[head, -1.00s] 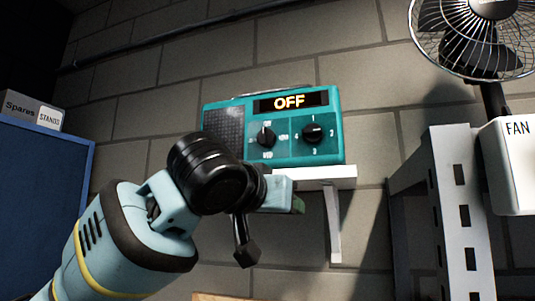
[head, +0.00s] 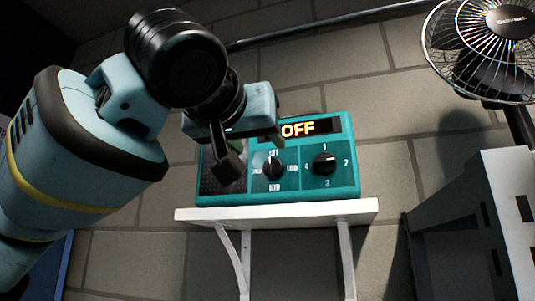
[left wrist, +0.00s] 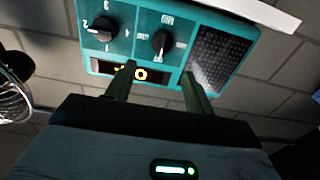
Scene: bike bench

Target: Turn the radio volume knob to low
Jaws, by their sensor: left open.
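The teal radio (head: 330,192) stands on a white wall shelf, its display (head: 312,129) lit with "OFF". Its volume knob (head: 273,169) is the black left-hand one, with its grip upright in line with the OFF mark above it. My left gripper (head: 257,143) is open in front of the radio's upper left part and hides some of the speaker and display. In the left wrist view the radio is upside down. The open fingers (left wrist: 158,84) reach toward the display edge, with the volume knob (left wrist: 161,42) beyond the gap between them, not touched. My right gripper is out of view.
A second knob (head: 324,163), numbered 1 to 4, sits right of the volume knob. The white shelf (head: 280,213) runs under the radio. A fan (head: 495,50) and a grey metal rack (head: 480,225) stand at the right. A pipe (head: 330,25) crosses the wall above.

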